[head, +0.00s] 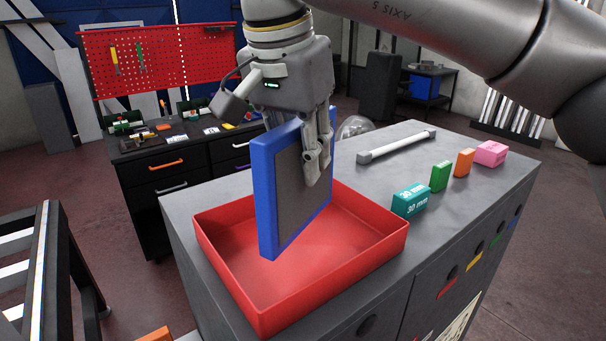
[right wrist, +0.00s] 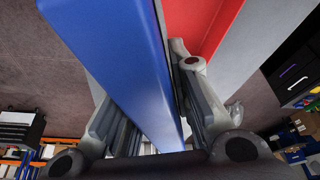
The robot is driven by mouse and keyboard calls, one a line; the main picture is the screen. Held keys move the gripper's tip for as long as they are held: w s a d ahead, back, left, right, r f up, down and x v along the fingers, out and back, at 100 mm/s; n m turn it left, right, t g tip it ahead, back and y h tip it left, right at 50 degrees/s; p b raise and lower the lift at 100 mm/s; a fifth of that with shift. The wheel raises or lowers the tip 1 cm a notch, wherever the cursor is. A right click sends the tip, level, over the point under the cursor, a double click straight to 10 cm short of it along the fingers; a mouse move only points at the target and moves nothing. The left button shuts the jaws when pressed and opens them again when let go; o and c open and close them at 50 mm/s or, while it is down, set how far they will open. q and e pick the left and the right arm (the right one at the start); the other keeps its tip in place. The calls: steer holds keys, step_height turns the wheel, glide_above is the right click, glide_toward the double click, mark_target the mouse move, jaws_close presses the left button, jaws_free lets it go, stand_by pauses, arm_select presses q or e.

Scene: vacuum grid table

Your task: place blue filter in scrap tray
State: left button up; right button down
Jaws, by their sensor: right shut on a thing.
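The blue filter (head: 264,200) is a square panel with a blue frame and a grey-brown face. My right gripper (head: 318,165) is shut on the blue filter and holds it upright by its upper edge. In the right wrist view the filter's blue edge (right wrist: 112,62) runs between the fingers of the right gripper (right wrist: 160,125). The red scrap tray (head: 352,270) sits on the grey cabinet top, below the filter. The filter's lower part overlaps the tray opening in the head view; I cannot tell whether it touches the tray floor. The tray also shows in the right wrist view (right wrist: 200,20). My left gripper is out of view.
A black workbench (head: 165,165) stands behind left.

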mark_target(290, 122)
steer(key=x, duration=0.4)
steer(key=shift+a+f, duration=0.1)
steer(key=shift+a, duration=0.25)
steer(key=shift+s, duration=0.15)
steer(key=shift+f, duration=0.1)
steer(key=c, duration=1.3)
jaws_free()
steer(key=p+v, duration=0.1)
steer(key=v, duration=1.1)
